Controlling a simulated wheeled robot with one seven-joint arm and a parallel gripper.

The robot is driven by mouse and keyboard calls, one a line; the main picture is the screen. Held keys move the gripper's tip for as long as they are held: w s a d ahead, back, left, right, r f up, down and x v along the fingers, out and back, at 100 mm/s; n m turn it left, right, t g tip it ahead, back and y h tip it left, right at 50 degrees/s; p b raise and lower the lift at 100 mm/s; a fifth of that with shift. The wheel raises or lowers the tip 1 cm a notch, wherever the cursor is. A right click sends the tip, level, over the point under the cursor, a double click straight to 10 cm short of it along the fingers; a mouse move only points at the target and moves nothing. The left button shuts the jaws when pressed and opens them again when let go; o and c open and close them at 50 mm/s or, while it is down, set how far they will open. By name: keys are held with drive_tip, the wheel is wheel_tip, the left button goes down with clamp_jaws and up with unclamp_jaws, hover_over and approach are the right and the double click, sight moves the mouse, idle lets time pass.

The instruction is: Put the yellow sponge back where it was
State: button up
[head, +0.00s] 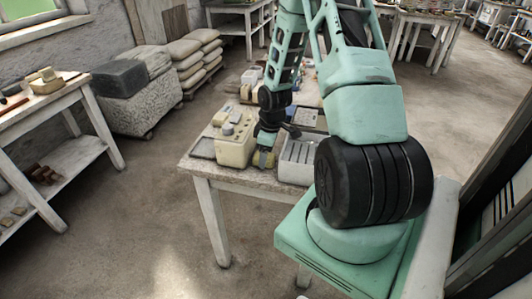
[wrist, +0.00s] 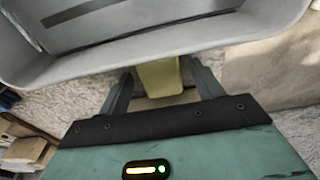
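The yellow sponge (head: 264,160) is at the near edge of the table (head: 225,177), between a cream box and a pale grey bin. My gripper (head: 266,146) is right over it, pointing down, and hides part of it. In the wrist view a plain yellow block, the sponge (wrist: 158,78), shows between the two fingers of my gripper (wrist: 160,80). The fingers stand apart, with a narrow gap visible on each side of the sponge.
The cream box (head: 235,145) stands close on the left. The pale grey bin (head: 297,158) is close on the right; its rim (wrist: 150,68) crosses the wrist view. Small items crowd the table behind. A side table (head: 55,100) stands left, with open floor between.

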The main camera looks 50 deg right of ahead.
sight(270, 157)
wheel_tip(270, 157, up, 12)
drive_tip(key=s, duration=0.1)
drive_tip(key=a+r+n, duration=0.1)
drive_tip(key=a+r, duration=0.2)
drive_tip(key=a, duration=1)
drive_tip(key=a+r+n, duration=0.1)
drive_tip(key=a+r, duration=0.3)
drive_tip(key=a, duration=0.9)
drive_tip(key=s+a+r+n+g, duration=0.1)
drive_tip(key=s+a+r, duration=0.2)
drive_tip(key=s+a, duration=1.1)
drive_tip(key=shift+s+a+r, duration=0.15)
drive_tip(key=shift+s+a, duration=0.25)
drive_tip(key=shift+s, duration=0.55)
